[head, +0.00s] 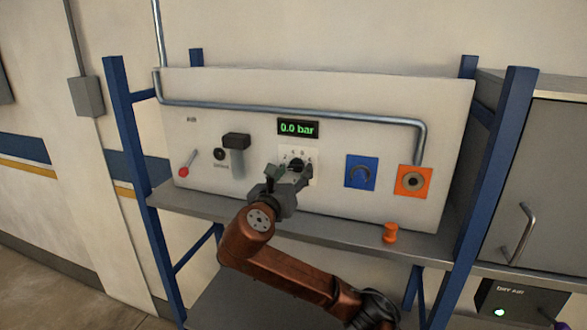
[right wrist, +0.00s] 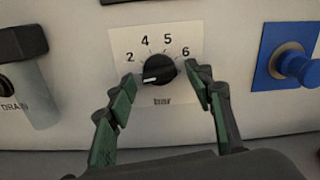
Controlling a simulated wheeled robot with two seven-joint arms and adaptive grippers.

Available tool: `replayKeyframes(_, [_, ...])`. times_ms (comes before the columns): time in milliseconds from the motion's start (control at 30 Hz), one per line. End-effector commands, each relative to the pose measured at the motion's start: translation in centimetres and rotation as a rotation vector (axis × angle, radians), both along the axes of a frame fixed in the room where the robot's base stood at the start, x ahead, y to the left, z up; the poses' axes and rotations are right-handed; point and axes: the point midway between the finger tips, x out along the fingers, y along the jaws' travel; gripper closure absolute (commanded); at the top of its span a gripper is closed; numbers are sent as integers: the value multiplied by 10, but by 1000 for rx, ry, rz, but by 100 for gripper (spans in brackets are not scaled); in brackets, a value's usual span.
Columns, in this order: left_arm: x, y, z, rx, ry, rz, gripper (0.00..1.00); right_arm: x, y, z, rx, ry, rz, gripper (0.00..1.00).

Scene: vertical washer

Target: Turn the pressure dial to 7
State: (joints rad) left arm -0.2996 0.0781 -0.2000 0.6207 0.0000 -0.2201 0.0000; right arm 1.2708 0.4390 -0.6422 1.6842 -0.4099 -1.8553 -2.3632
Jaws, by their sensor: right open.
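The pressure dial is a black round knob (right wrist: 159,70) on a pale plate (right wrist: 188,45) marked 2, 4, 5, 6 and "bar". Its white pointer line points to the left and slightly down, below the 2. In the head view the dial (head: 296,163) is partly hidden by my gripper. The display (head: 298,128) above it reads 0.0 bar. My right gripper (head: 288,175) is open in front of the dial. In the right wrist view its fingers (right wrist: 161,82) stand left and right of the knob, with gaps showing. My left gripper is not in view.
Left of the dial are a dark-handled lever (head: 237,150) and a red-tipped lever (head: 187,163). To the right are a blue plate with a knob (head: 361,172) and an orange plate (head: 414,181). An orange cap (head: 390,233) stands on the shelf (head: 345,226). Blue posts (head: 500,150) flank the panel.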

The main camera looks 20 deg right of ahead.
Motion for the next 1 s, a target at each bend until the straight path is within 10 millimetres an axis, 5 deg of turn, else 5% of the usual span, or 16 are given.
replayKeyframes(267, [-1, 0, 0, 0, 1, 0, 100, 1, -1, -1, 0, 0, 0, 53])
replayKeyframes(867, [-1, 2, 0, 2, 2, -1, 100, 1, 0, 0, 0, 0, 1, 94])
replayKeyframes(1000, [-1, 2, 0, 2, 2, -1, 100, 1, 0, 0, 5, -4, 1, 94])
